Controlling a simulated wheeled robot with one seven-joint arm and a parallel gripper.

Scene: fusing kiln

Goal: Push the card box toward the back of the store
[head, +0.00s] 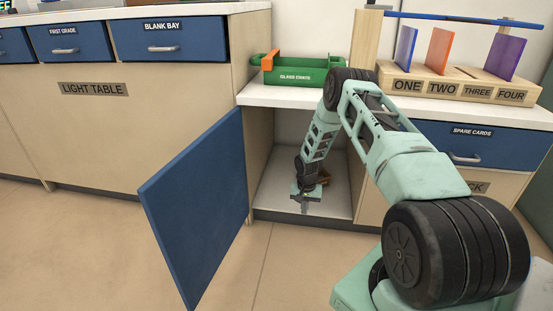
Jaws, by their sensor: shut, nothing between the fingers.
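The store appears to be the open cupboard under the counter, with a pale floor (275,198) and its blue door (200,208) swung wide to the left. My arm reaches down into it from the right. My gripper (305,204) is low over the cupboard floor near the front, pointing down, shut and empty. A small brown thing (324,176), probably the card box, shows just behind and to the right of my gripper. Most of it is hidden by my gripper and wrist, so I cannot tell whether they touch.
A green glass crate (300,78) with an orange part stands on the counter above. A wooden rack (450,86) marked ONE to FOUR holds coloured panes at right. The SPARE CARDS drawer (490,147) is shut. The open door bounds the left side; floor in front is clear.

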